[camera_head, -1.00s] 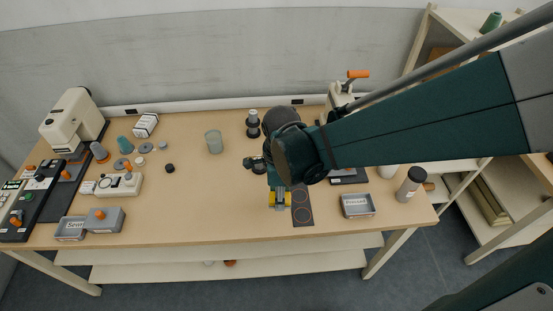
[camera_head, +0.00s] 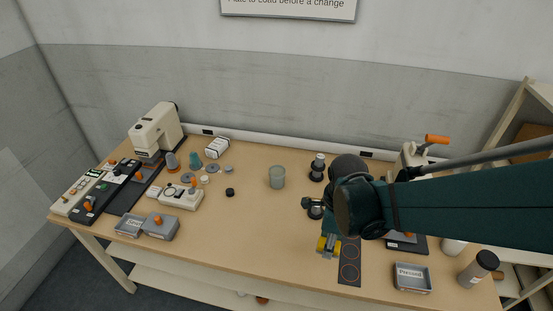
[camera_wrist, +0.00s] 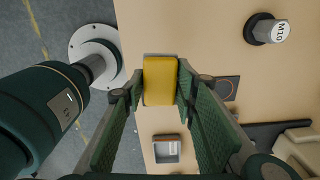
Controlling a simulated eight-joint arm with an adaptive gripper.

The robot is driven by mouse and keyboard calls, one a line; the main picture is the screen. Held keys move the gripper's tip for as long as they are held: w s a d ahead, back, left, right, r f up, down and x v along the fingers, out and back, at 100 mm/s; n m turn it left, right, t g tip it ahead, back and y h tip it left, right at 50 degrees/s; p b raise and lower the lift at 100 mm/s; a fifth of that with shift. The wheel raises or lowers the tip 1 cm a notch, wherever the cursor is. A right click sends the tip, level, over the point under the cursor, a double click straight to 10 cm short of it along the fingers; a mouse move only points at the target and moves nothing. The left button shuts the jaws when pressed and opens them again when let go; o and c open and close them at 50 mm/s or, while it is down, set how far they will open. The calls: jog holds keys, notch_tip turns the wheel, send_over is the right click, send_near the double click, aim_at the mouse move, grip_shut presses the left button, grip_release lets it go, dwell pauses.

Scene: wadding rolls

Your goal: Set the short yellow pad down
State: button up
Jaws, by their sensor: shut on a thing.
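The short yellow pad (camera_wrist: 160,80) is held between the fingertips of my gripper (camera_wrist: 158,86) in the wrist view. In the head view the pad (camera_head: 328,244) shows small and yellow at my gripper (camera_head: 329,246), near the front edge of the table, partly hidden by the fingers. It is just left of a dark mat (camera_head: 349,266) with orange circles. Part of the mat also shows right of the fingers in the wrist view (camera_wrist: 227,88). I cannot tell whether the pad touches the table.
A grey tray labelled "Pressed" (camera_head: 412,278) and a dark-capped bottle (camera_head: 479,268) stand to the right. A glass (camera_head: 277,177) and a dark stacked post (camera_head: 317,167) are behind. The table (camera_head: 250,225) is clear left of my gripper.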

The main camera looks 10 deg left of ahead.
jog(key=w+a+r+p, duration=0.2)
jog(key=w+a+r, duration=0.1)
jog(key=w+a, duration=1.45)
jog(key=n+p, duration=0.1)
send_over(253, 180)
notch_tip(253, 180, down, 3)
jog(key=shift+s, duration=0.1)
jog(key=shift+f, duration=0.1)
jog(key=shift+f, duration=3.05)
jog(key=shift+f+b, duration=0.35)
jog(key=shift+f, duration=1.5)
jog(key=shift+f, duration=0.2)
